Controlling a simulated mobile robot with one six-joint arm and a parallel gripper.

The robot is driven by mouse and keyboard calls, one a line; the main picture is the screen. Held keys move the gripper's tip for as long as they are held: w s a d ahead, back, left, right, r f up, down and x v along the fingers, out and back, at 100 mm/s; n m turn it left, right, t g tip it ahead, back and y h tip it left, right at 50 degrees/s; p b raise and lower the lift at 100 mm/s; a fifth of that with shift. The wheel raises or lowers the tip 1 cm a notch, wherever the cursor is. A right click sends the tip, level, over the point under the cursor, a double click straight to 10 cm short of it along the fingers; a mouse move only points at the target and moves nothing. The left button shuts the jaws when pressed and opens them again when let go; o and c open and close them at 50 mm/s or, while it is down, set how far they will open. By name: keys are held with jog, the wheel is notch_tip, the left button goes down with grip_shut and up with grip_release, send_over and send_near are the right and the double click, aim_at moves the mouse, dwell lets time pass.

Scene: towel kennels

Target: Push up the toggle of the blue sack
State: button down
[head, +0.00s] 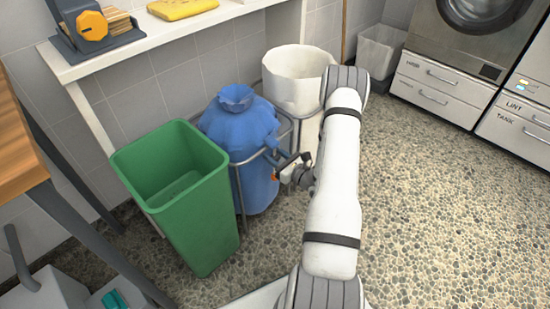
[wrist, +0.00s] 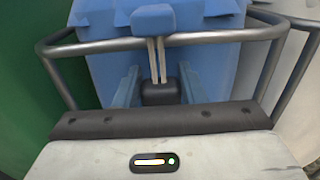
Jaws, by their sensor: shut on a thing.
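The blue sack (head: 241,125) stands upright in a metal frame, its gathered top closed to a small flared tuft. In the wrist view the sack (wrist: 220,55) fills the back. Two pale cords (wrist: 157,60) run down from a blue tab (wrist: 152,18) over the front rail to a black toggle (wrist: 160,93). My gripper (head: 281,160) is at the sack's right front side. In the wrist view its two blue fingers (wrist: 160,78) stand on either side of the toggle, shut on it. In the head view the toggle is too small to make out.
The metal rail (wrist: 215,36) crosses just beyond my fingers. A green bin (head: 190,215) stands close at left, a white sack (head: 297,80) behind at right. A shelf (head: 150,50) with a yellow cloth (head: 182,9) is above. Pebbled floor (head: 430,200) is open at right.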

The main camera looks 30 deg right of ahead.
aim_at(275, 148)
notch_tip(275, 148, up, 4)
jog(key=shift+f+p, duration=0.1)
jog(key=shift+p, duration=0.75)
jog(key=c, duration=0.9)
grip_release()
jog(key=shift+f, duration=0.1)
jog(key=shift+p+v, duration=0.8)
jog(key=shift+v, duration=3.1)
